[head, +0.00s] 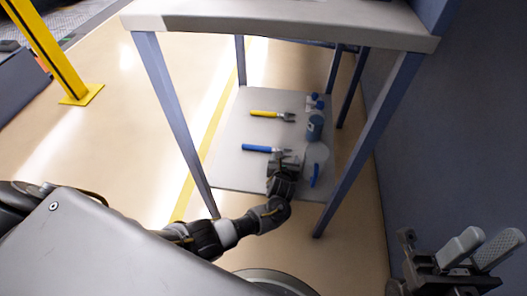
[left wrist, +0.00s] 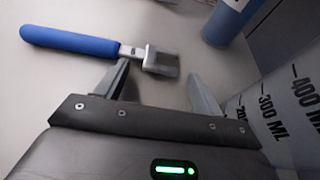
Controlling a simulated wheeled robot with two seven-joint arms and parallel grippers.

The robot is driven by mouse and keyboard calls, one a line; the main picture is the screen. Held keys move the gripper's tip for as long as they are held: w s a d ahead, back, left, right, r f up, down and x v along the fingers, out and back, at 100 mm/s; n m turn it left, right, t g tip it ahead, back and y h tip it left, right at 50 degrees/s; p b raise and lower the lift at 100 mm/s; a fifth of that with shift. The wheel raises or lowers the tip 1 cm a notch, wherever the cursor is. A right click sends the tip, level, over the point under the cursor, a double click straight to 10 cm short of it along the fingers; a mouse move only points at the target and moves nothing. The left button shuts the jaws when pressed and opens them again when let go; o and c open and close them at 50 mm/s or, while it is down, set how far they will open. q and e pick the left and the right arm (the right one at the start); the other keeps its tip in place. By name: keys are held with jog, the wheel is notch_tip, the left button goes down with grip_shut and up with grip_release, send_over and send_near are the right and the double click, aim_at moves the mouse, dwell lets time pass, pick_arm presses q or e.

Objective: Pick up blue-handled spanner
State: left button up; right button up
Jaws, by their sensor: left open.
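The blue-handled spanner (head: 262,149) lies flat on the lower shelf of the table, its handle to the left and its metal head to the right. In the left wrist view the spanner (left wrist: 80,40) lies just beyond my fingertips, with its grey open-ended head in front of the gap between them. My left gripper (head: 287,160) reaches in low over the shelf at the spanner's head end. In the left wrist view its fingers (left wrist: 160,75) are apart with nothing between them. My right gripper (head: 480,250) is at the lower right, away from the shelf, its two pads apart and empty.
A yellow-handled tool (head: 268,114) lies farther back on the shelf (head: 228,170). A blue bottle (head: 315,127) and a translucent measuring jug (head: 318,156) with a blue handle stand right of my left gripper; the jug (left wrist: 285,105) is close beside it. Table legs (head: 172,110) frame the shelf.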

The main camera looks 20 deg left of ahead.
pick_arm(q)
jog(key=c, duration=1.1)
jog(key=shift+c, duration=0.4)
jog(key=shift+r, duration=0.2)
